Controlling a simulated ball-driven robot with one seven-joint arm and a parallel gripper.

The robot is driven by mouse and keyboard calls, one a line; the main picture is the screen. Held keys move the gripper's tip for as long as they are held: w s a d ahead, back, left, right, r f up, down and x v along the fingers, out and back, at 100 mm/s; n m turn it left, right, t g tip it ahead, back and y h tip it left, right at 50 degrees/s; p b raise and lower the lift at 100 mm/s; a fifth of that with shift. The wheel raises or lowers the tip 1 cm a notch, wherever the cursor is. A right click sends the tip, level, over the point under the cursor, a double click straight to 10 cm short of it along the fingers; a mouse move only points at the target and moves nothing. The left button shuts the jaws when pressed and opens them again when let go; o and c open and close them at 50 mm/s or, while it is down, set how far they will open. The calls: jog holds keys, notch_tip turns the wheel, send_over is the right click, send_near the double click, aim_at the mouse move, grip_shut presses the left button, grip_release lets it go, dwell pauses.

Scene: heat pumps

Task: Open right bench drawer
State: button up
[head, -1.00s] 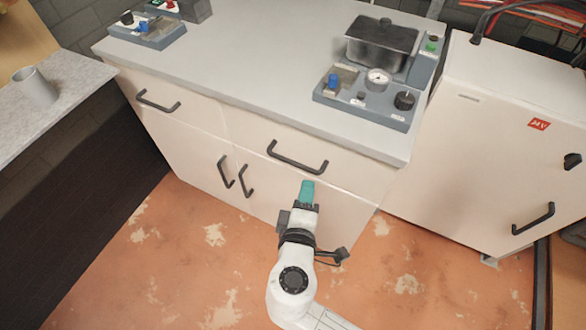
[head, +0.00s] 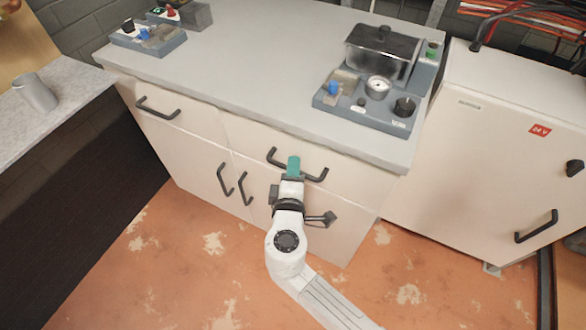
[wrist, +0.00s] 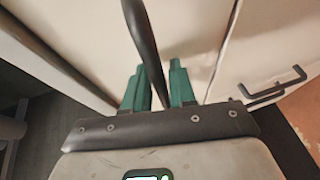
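The right bench drawer (head: 350,178) is in the upper right of the white bench front and looks shut. Its dark bar handle (head: 316,177) runs across the drawer front, its middle hidden behind my gripper (head: 293,166). In the wrist view the dark handle (wrist: 143,40) runs down from the top edge into the gap between the two green fingers of my gripper (wrist: 158,85). The fingers stand apart, one on each side of the bar, with a little space showing. I cannot tell whether either finger touches it.
A left drawer handle (head: 158,109) and two cupboard door handles (head: 243,188) are on the same bench front. A device with a gauge (head: 378,87) stands on the bench top. A white cabinet (head: 500,140) stands at right. The orange floor in front is clear.

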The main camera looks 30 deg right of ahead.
jog(key=shift+w, duration=0.1)
jog(key=shift+c, duration=0.5)
grip_shut()
